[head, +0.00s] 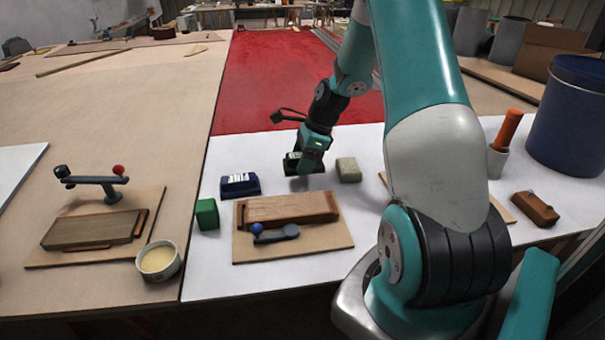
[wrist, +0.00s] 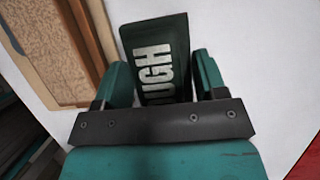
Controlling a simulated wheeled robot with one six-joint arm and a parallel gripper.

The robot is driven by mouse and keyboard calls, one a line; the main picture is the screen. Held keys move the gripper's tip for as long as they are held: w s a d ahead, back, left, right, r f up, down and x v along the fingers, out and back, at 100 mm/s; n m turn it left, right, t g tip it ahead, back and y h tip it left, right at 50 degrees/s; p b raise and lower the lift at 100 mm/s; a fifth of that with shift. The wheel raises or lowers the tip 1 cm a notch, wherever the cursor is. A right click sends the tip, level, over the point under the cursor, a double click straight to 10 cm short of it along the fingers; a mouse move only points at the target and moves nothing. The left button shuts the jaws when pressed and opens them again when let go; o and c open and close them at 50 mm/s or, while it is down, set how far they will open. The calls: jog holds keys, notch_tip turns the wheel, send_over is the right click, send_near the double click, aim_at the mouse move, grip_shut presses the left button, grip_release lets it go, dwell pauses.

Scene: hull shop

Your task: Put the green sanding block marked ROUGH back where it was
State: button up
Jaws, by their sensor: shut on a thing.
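My gripper (head: 306,160) is over the white tabletop, behind the clamping board. It is shut on the dark green sanding block (head: 291,164). In the wrist view, the block (wrist: 155,45) sits between the two fingers of my gripper (wrist: 160,80), its white lettering partly hidden but reading as ROUGH. A dark shadow lies on the table just below the block in the head view; I cannot tell for certain whether the block touches the table. A plain, brighter green block (head: 207,214) stands at the white table's left edge.
A dark blue block (head: 240,185) with white marking is left of my gripper, and a grey-beige block (head: 348,169) is close on its right. In front is a board (head: 330,240) with a clamped plank and blue-knobbed lever. A blue drum (head: 570,120) stands at right.

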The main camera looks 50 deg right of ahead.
aim_at(302, 181)
notch_tip(302, 181, down, 4)
jog(key=shift+f, duration=0.15)
jog(key=o, duration=0.9)
